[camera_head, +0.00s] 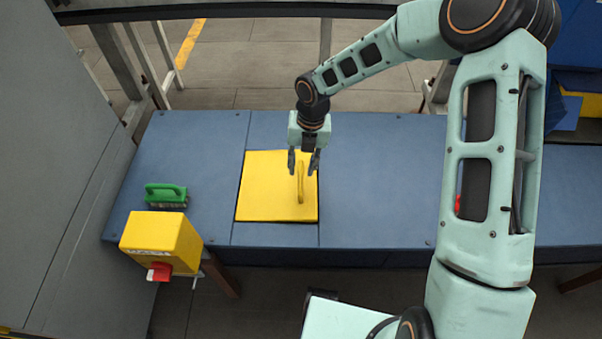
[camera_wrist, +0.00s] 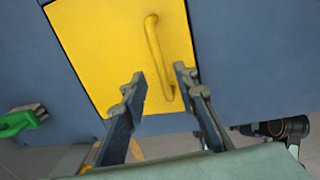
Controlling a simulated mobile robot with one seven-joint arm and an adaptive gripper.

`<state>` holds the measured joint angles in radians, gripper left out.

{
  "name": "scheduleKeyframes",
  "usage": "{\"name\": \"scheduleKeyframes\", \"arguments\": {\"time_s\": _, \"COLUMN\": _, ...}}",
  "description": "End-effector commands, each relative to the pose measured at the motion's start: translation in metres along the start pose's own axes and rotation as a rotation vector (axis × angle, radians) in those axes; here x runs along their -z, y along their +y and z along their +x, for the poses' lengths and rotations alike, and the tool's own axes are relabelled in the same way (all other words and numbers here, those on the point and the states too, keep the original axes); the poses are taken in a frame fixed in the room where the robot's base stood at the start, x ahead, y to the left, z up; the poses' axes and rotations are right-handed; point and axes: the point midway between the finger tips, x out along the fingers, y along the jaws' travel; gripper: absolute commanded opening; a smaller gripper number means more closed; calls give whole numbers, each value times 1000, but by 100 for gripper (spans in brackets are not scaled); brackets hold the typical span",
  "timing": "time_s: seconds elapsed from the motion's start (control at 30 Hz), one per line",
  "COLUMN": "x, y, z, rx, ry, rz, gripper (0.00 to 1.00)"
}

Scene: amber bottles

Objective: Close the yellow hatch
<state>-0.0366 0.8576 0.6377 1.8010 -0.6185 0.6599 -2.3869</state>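The yellow hatch (camera_head: 265,187) is a square panel in the blue bench top. It looks flat and level with the surface in the head view. Its long yellow handle (camera_head: 300,183) runs along the panel's right side. My gripper (camera_head: 304,172) hangs over the upper right part of the hatch with its fingers apart. In the wrist view the hatch (camera_wrist: 100,45) fills the upper middle, and the handle (camera_wrist: 153,50) lies beyond my open gripper (camera_wrist: 158,85), with its lower end between the fingertips in the picture. Nothing is held. I cannot tell whether the fingers touch the handle.
A green brush (camera_head: 166,195) lies on the bench's left end. A yellow box with a red knob (camera_head: 160,272) is at the front left edge. A grey wall panel (camera_head: 50,170) stands at the left.

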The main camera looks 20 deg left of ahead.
Motion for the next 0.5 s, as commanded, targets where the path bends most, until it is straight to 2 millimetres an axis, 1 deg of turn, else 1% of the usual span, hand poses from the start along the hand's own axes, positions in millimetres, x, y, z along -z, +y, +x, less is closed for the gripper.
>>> {"name": "scheduleKeyframes", "arguments": {"time_s": 0.03, "x": 0, "y": 0, "z": 10, "rx": 0, "ry": 0, "rz": -1, "gripper": 27}}
{"name": "scheduleKeyframes", "arguments": {"time_s": 0.2, "x": 0, "y": 0, "z": 25, "rx": 0, "ry": 0, "rz": 0, "gripper": 27}}
{"name": "scheduleKeyframes", "arguments": {"time_s": 0.5, "x": 0, "y": 0, "z": 28, "rx": 0, "ry": -1, "rz": 0, "gripper": 27}}
